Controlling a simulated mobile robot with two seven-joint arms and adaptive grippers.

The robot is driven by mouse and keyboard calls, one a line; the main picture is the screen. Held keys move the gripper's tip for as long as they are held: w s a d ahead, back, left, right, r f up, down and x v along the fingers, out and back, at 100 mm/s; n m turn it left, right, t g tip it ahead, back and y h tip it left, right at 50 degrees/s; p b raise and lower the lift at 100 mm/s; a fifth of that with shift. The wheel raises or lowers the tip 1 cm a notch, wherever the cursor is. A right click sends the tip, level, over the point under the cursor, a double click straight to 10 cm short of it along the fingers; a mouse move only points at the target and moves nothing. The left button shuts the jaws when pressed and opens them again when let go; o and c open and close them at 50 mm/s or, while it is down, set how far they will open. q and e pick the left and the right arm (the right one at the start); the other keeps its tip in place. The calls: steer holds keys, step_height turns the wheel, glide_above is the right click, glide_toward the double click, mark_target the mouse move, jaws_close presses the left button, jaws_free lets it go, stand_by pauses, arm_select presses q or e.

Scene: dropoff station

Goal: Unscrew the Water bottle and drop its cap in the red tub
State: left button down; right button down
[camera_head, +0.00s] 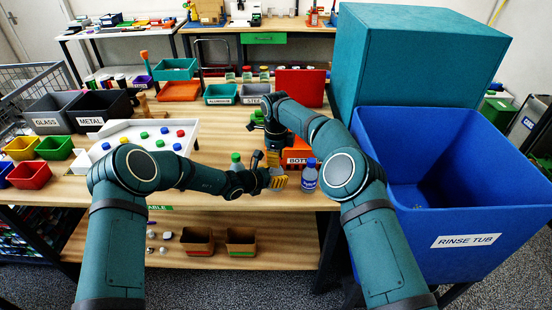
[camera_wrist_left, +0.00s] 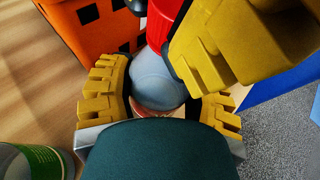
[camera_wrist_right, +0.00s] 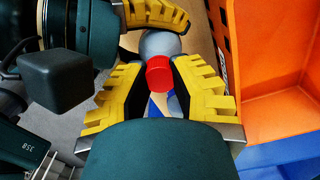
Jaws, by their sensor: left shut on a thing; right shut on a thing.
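A clear bottle (camera_wrist_left: 155,82) with a red cap (camera_wrist_right: 159,76) is between my two grippers; I cannot read its label. My left gripper (camera_head: 278,181) is shut around the bottle's body. My right gripper (camera_head: 273,157) is above it, shut on the red cap, with its yellow fingers on both sides in the right wrist view. In the head view, the grippers mostly hide this bottle. The red tub (camera_head: 29,175) stands at the table's left edge, in front of the green tub.
A blue-capped bottle (camera_head: 309,176) stands just right of the grippers and a green-capped bottle (camera_head: 236,161) just left. An orange crate (camera_head: 302,150) is behind. A white tray (camera_head: 119,127) with colored caps lies left. The large blue rinse tub (camera_head: 404,124) is on the right.

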steer(key=n, duration=2.9)
steer(key=shift+r, duration=0.1)
steer(key=n, duration=1.2)
steer(key=shift+n, duration=0.3)
steer(key=n, duration=1)
steer(key=shift+n, duration=0.4)
steer(key=shift+r, duration=0.3)
steer(key=shift+r, duration=0.85)
